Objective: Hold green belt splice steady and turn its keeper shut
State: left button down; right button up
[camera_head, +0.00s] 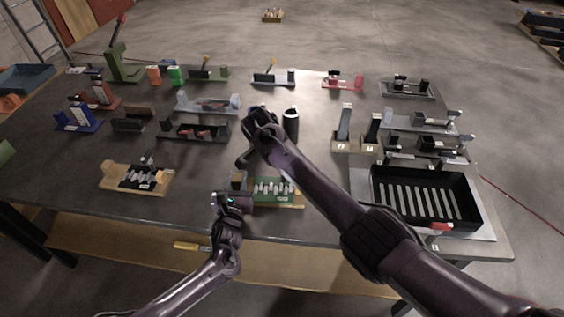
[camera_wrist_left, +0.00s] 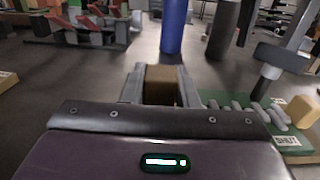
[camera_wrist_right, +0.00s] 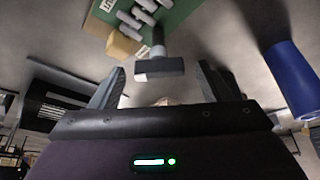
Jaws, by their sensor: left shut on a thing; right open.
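The green belt splice (camera_head: 290,203) lies near the table's front edge, with grey links along its top. A brown block (camera_wrist_left: 162,85) is at its left end. My left gripper (camera_head: 236,182) is shut on this block. The keeper, a dark T-shaped handle, stands above the splice in the left wrist view (camera_wrist_left: 272,70). In the right wrist view the keeper's crossbar (camera_wrist_right: 160,68) shows ahead of the open fingers, apparently apart from them. My right gripper (camera_head: 258,122) is open above and behind the splice. A "SHUT" label (camera_wrist_left: 287,140) lies beside a pale wooden block (camera_wrist_left: 302,112).
A black cylinder (camera_head: 291,121) stands close behind the right gripper; a blue cylinder (camera_wrist_left: 173,25) stands near it. A similar tan fixture (camera_head: 118,182) lies to the left and a black slotted tray (camera_head: 377,190) to the right. Several other fixtures fill the table's back.

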jog(key=v, duration=1.2)
